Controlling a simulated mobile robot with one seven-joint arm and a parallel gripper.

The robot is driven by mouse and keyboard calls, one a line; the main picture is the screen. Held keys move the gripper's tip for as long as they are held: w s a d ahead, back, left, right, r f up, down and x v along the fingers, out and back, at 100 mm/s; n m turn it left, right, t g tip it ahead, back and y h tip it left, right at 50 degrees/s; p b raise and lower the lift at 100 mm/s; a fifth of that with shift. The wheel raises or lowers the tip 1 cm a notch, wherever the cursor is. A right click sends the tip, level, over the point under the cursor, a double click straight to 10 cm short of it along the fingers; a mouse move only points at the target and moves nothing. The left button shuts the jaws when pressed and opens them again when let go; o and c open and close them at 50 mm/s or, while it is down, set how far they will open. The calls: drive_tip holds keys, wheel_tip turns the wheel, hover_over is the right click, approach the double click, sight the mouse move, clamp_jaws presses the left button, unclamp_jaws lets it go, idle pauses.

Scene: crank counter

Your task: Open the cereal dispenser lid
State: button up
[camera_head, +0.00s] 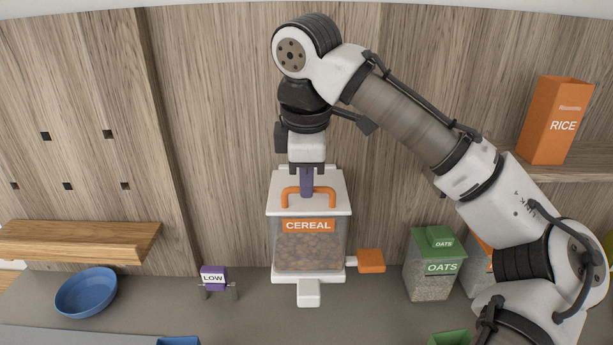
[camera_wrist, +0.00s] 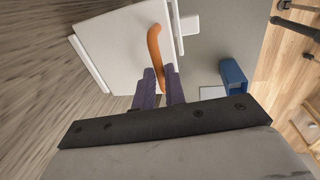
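The cereal dispenser (camera_head: 308,250) stands on the counter, a clear bin with an orange CEREAL label and brown contents. Its white lid (camera_head: 335,180) looks closed and level. An orange arched handle (camera_head: 287,196) sits on the lid; it also shows in the wrist view (camera_wrist: 155,45). My gripper (camera_head: 307,188) points straight down from above, its purple fingers on the middle of the handle bar. In the wrist view the fingers (camera_wrist: 162,82) are close together with the handle running between them. The fingers hide part of the bar.
An orange crank knob (camera_head: 371,261) sticks out at the dispenser's right, and a white spout (camera_head: 308,293) at its front. A green-lidded oats box (camera_head: 434,265) stands to the right.

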clamp_jaws()
drive_tip(key=shift+r, duration=0.15)
